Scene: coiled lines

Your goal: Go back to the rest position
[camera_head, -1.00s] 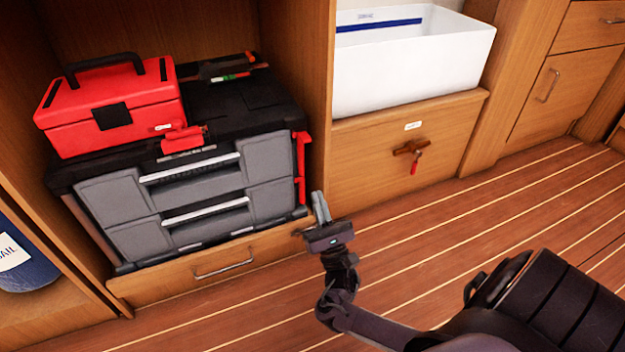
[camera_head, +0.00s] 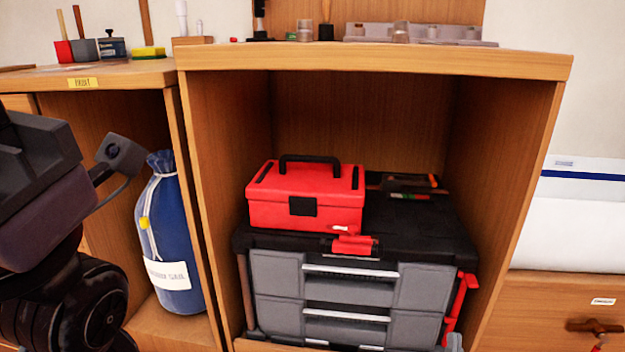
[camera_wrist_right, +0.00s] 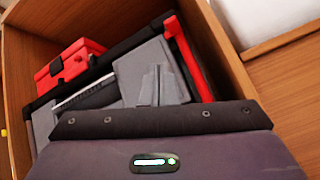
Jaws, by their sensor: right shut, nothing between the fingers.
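My right gripper (camera_head: 453,343) shows only as a small tip at the bottom edge of the head view, low in front of the red latch on the grey tool chest. In the right wrist view its fingers (camera_wrist_right: 160,85) are together and empty, pointing toward the chest's grey drawers (camera_wrist_right: 100,95). I cannot tell the distance to the chest. Dark parts of my left arm (camera_head: 45,220) fill the left side of the head view. Its fingers do not show.
A red toolbox (camera_head: 305,198) sits on the tool chest (camera_head: 345,290) inside a wooden cubby. A blue bag (camera_head: 170,240) stands in the left bay, beside my left arm. Small items line the countertop (camera_head: 370,60). A white bin (camera_head: 580,230) is at the right.

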